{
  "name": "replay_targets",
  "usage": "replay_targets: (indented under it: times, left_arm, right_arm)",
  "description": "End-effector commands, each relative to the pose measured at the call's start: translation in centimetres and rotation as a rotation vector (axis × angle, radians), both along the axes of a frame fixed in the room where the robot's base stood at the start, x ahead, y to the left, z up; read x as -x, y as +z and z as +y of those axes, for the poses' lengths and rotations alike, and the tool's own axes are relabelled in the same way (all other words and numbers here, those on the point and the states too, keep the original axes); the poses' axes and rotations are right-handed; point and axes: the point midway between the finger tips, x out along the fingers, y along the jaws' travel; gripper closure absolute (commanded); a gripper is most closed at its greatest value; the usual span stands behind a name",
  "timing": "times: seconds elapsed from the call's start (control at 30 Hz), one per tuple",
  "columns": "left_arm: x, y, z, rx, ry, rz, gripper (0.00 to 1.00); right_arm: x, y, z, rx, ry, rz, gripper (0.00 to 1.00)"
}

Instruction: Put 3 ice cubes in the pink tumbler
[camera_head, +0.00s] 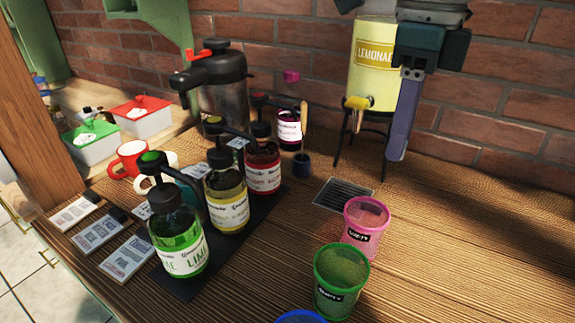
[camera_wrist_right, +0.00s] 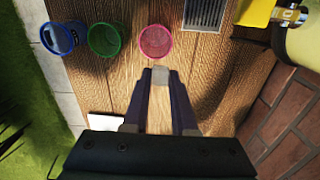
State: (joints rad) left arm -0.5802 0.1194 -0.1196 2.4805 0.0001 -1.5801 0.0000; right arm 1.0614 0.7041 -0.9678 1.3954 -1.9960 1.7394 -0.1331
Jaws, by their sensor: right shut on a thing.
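The pink tumbler (camera_head: 367,222) stands upright and open-topped on the wooden counter, right of the metal drain grate. It also shows in the right wrist view (camera_wrist_right: 155,42), and I make out no cube inside it. My right gripper (camera_head: 396,157) hangs above the counter, behind and above the tumbler in the head view. In the right wrist view its fingertips close on a small greyish, translucent ice cube (camera_wrist_right: 160,76), just below the tumbler's rim in the picture and apart from it. The cube is not clear in the head view. My left gripper is not in view.
A green tumbler (camera_head: 341,283) and a blue tumbler (camera_head: 302,317) stand in front of the pink one. Syrup pump bottles (camera_head: 178,240) stand on a dark mat to the left. A lemonade dispenser (camera_head: 372,70) stands behind, beside my right arm. The counter's right side is clear.

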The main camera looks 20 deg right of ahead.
Motion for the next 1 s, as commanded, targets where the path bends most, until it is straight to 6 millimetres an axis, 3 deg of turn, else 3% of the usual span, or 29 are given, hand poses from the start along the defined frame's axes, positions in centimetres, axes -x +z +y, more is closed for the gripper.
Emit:
replay_targets:
  times: [0.3,0.67,0.7,1.0]
  left_arm:
    - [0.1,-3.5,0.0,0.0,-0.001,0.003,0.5]
    - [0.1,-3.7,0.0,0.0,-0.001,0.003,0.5]
    - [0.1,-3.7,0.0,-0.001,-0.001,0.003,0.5]
    - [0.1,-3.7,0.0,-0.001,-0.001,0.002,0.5]
  right_arm:
    - [0.0,-4.3,0.0,-0.001,0.0,-0.001,1.0]
    - [0.0,-4.8,0.0,-0.001,0.0,-0.001,1.0]
    - [0.0,-4.8,0.0,-0.001,0.0,-0.001,0.72]
    - [0.0,-4.8,0.0,-0.001,0.001,-0.001,0.4]
